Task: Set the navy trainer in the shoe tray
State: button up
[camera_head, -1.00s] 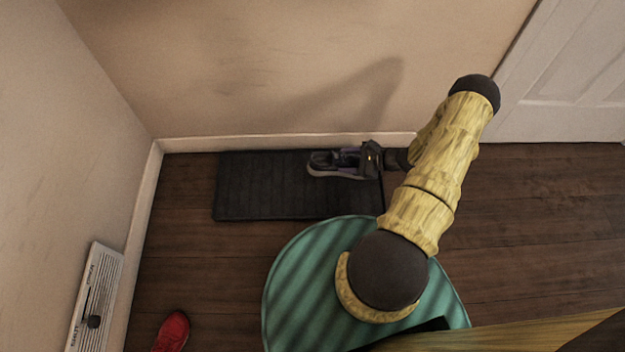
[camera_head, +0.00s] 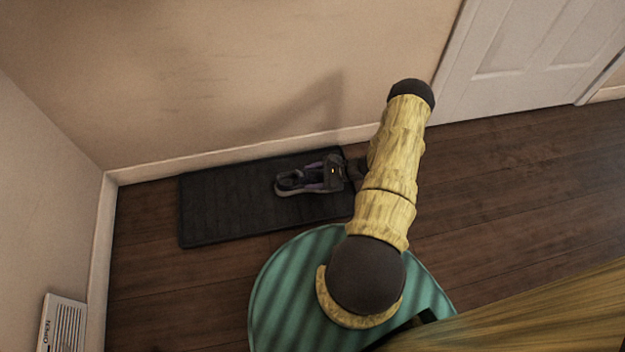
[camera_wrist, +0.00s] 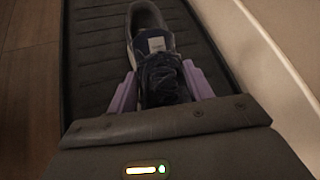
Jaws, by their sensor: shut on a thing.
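The navy trainer (camera_wrist: 156,45) is dark blue with a pale rim and a light label. It is between the purple fingers of my gripper (camera_wrist: 164,88) in the wrist view, and my gripper is shut on it. In the head view the trainer (camera_head: 290,182) points left from my gripper (camera_head: 322,175), over the right part of the dark ribbed shoe tray (camera_head: 225,205). The tray also fills the area beneath the shoe in the wrist view (camera_wrist: 93,60). I cannot tell whether the sole touches the tray.
The tray lies along the skirting board (camera_head: 230,153) below a beige wall. The tray's left part is bare. A white vent or panel (camera_head: 62,325) is at the lower left. A white door (camera_head: 530,60) stands at the upper right. Wooden floor (camera_head: 480,190) is clear to the right.

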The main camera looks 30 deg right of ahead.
jog(key=shift+f, duration=0.4)
jog(key=o, duration=1.3)
jog(key=shift+r, duration=0.1)
jog(key=shift+d+r, duration=0.15)
jog(key=p+v, duration=0.5)
jog(key=v, duration=0.6)
jog(key=shift+s+d+p, duration=0.25)
jog(key=shift+s+p, duration=0.05)
jog(key=shift+p, duration=0.1)
jog(key=shift+r, duration=0.15)
